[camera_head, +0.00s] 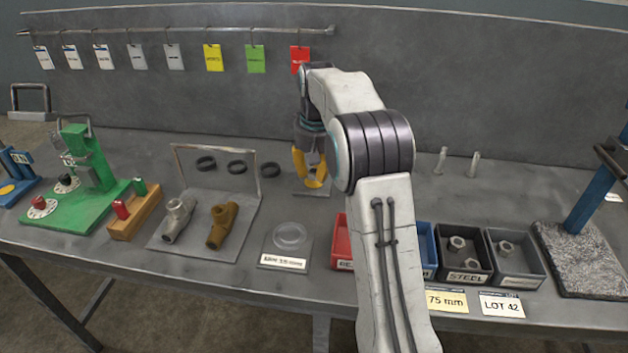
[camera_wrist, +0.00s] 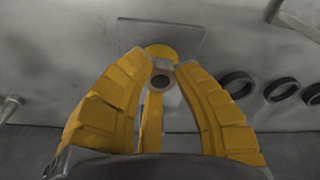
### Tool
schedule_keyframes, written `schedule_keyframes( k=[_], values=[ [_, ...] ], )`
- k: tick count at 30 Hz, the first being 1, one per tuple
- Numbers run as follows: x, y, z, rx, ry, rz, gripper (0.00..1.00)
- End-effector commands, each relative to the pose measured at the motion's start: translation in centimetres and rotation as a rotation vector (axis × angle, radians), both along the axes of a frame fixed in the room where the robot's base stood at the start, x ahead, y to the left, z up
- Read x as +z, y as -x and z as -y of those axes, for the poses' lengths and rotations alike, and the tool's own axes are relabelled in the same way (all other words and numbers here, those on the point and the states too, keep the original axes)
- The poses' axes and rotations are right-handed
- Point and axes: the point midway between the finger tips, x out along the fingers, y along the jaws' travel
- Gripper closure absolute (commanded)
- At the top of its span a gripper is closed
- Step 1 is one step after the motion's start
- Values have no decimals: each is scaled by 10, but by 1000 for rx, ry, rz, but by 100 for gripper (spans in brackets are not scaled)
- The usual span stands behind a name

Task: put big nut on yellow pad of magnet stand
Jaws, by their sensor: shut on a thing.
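My gripper (camera_head: 311,183) has yellow fingers and points down at the back middle of the table. In the wrist view my gripper (camera_wrist: 162,68) is shut on the big nut (camera_wrist: 161,82), a grey metal nut with a dark hole, held between the fingertips. The yellow pad (camera_wrist: 160,49) shows as a rounded yellow edge just beyond the fingertips. It lies on the magnet stand's flat grey plate (camera_wrist: 190,35). In the head view the plate (camera_head: 314,192) shows under the fingers, which hide the pad. I cannot tell whether the nut touches the pad.
Several black rings (camera_head: 237,167) hang or stand left of my gripper. Bins, including a dark STEEL bin (camera_head: 464,278) with nuts, line the front right. A blue-post stand (camera_head: 583,190) stands far right.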

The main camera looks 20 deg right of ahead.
Motion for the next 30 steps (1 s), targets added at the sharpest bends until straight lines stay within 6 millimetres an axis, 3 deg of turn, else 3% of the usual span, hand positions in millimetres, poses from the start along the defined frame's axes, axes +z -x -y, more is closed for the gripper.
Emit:
schedule_keyframes(
  k=[1,4,20,21,23,30],
  values=[
    [-11,-1,1,-1,0,0,100],
    [-20,-2,2,-2,0,1,100],
    [-23,-3,4,-2,1,0,100],
    [-24,-3,4,-2,1,0,72],
    [-23,-3,4,-2,1,0,68],
    [-23,-3,4,-2,1,0,68]
  ],
)
